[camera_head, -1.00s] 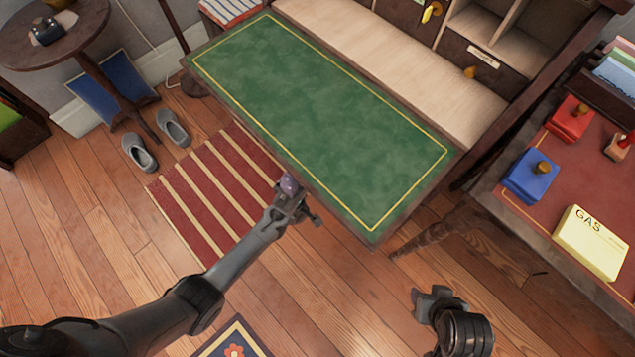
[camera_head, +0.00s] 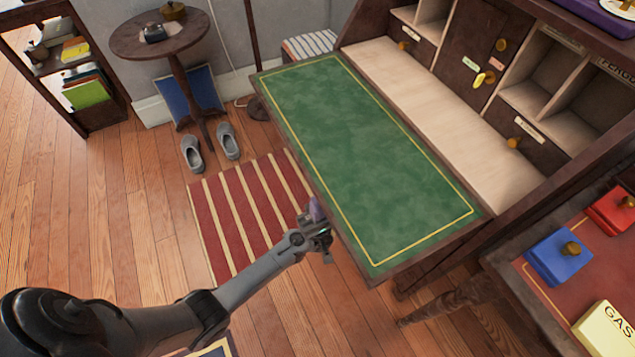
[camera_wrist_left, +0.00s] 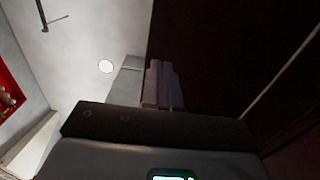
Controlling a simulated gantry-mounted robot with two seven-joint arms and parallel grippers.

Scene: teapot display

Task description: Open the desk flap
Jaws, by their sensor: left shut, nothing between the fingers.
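The desk flap (camera_head: 370,160) is green with a gold border line and a dark wooden edge. In the head view it lies folded down, level with the pale desk interior. My left gripper (camera_head: 316,212) is at the flap's front edge, near the middle of that side; I cannot tell whether it touches. Its fingers also show in the left wrist view (camera_wrist_left: 162,85), shut together with nothing between them. A dark brown surface, probably the flap's underside, fills the right of that view. My right gripper is not in view.
The open desk interior (camera_head: 440,115) has drawers and pigeonholes behind it. A side table (camera_head: 530,290) with blue and red boxes stands at the lower right. A striped rug (camera_head: 240,215), grey slippers (camera_head: 228,141) and a round table (camera_head: 160,45) are to the left.

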